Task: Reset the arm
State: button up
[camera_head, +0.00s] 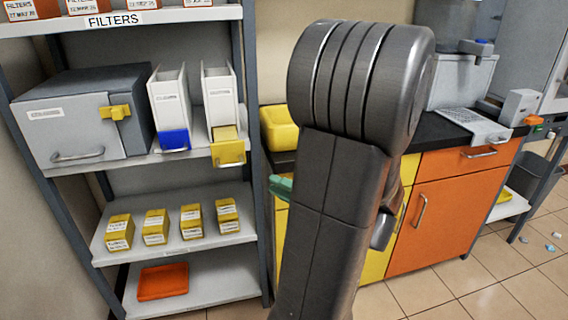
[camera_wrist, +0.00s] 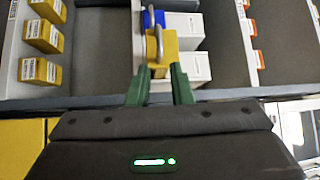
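My arm (camera_head: 340,170) rises large through the middle of the head view and hides much of what is behind it. A green finger of my gripper (camera_head: 281,187) shows at the arm's left side, near the shelf's right post. In the wrist view my gripper (camera_wrist: 159,85) has its two green fingers apart, with a gap between them. Beyond the fingertips is a white box with a yellow front and handle (camera_wrist: 163,44). It also stands on the middle shelf in the head view (camera_head: 229,150). The fingers look apart from it, and nothing shows held.
The metal shelf unit (camera_head: 200,232) at left holds a grey box (camera_head: 70,115), a blue-fronted white box (camera_head: 172,100), several small yellow boxes and an orange tray (camera_head: 163,281). Right of my arm are an orange cabinet (camera_head: 440,220) and dark counter. Floor shows at lower right.

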aim_at(231, 166)
jog(key=x, duration=1.3)
jog(key=shift+w+a, duration=0.1)
jog(key=shift+a, duration=0.2)
